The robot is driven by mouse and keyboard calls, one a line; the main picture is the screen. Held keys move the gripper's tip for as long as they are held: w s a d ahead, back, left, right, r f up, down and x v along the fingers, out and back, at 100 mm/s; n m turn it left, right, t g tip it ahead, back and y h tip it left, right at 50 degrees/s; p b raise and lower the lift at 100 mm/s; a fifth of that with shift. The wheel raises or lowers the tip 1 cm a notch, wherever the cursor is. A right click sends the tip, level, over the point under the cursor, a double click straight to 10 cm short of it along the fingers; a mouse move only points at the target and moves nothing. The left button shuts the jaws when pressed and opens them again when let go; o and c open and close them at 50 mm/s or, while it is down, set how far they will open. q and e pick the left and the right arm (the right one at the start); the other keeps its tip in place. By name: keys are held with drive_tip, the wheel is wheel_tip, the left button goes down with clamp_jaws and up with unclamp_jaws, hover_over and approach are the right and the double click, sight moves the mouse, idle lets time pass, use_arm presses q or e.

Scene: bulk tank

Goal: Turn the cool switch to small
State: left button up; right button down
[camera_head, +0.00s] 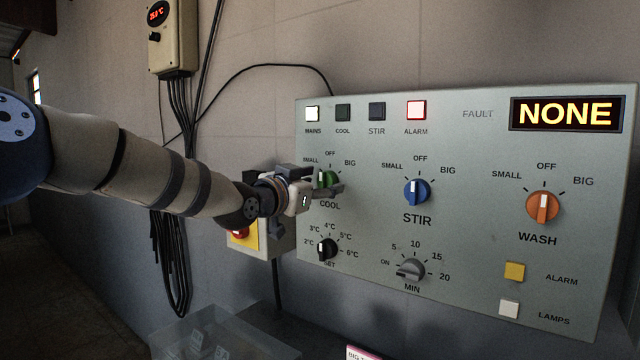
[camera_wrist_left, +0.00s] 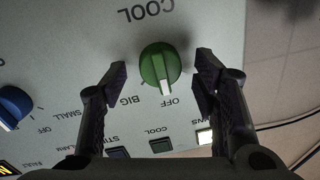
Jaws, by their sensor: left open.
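The cool switch is a green knob (camera_head: 326,179) at the left of the grey control panel, partly hidden by my gripper in the head view. In the left wrist view the green knob (camera_wrist_left: 158,62) shows whole, with its white mark at OFF. That view is upside down, with BIG to the left of OFF. The SMALL label of this knob is hidden there but shows in the head view. My left gripper (camera_head: 328,189) is open in front of the knob. In the wrist view its fingers (camera_wrist_left: 161,78) stand either side of the knob, with visible gaps.
The blue STIR knob (camera_head: 417,191) and orange WASH knob (camera_head: 543,206) are to the right. The SET knob (camera_head: 327,249) is close below. A yellow box with a red button (camera_head: 240,233) is below my arm. Black cables (camera_head: 170,250) hang on the wall.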

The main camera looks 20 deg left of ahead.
use_arm(q)
drive_tip(key=shift+w, duration=0.2)
drive_tip(key=c, duration=1.2)
drive_tip(key=shift+o, duration=0.2)
drive_tip(key=shift+n, duration=0.3)
drive_tip(key=n, duration=0.4)
drive_tip(key=shift+r+n, duration=0.1)
drive_tip(key=shift+n, duration=0.3)
drive_tip(key=shift+n+g, duration=0.4)
drive_tip(key=shift+n, duration=1.6)
